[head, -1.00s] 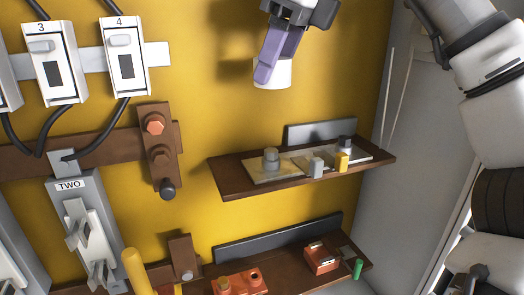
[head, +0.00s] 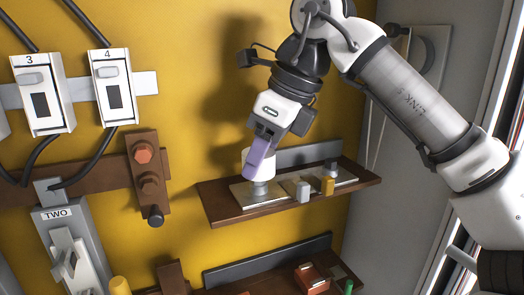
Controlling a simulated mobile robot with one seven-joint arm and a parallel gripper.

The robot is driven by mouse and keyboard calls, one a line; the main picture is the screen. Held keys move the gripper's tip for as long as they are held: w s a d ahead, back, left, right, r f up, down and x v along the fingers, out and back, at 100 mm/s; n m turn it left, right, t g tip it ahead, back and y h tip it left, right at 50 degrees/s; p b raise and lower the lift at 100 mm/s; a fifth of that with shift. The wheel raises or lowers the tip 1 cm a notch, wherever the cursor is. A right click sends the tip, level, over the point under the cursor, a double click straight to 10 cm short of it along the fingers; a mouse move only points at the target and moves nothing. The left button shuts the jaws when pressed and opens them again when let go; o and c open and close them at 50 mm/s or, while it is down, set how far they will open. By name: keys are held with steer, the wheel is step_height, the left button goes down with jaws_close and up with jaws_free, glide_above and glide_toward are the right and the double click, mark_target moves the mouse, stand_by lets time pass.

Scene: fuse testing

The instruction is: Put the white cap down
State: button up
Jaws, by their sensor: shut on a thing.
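The white cap (head: 246,158) is a short white cylinder, partly hidden behind the purple fingers of my gripper (head: 256,172). My gripper is shut on it and points down at the left part of the upper brown shelf (head: 225,217). The cap is right above or around the top of a grey metal post (head: 260,188) on a pale plate (head: 241,193). I cannot tell whether the cap touches the post.
A small white block (head: 303,192), a yellow block (head: 328,185) and a grey knob (head: 331,168) stand to the right on the shelf. A lower shelf (head: 215,279) holds a red block (head: 312,277). Switches and a brown bar with bolts (head: 143,152) are on the left.

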steer(key=shift+f+b, duration=0.35)
steer(key=shift+f, duration=0.25)
steer(key=o, duration=0.9)
steer(key=shift+o, duration=0.2)
steer(key=v, duration=1.3)
steer(key=shift+p, duration=0.3)
steer(key=shift+w+r, duration=0.1)
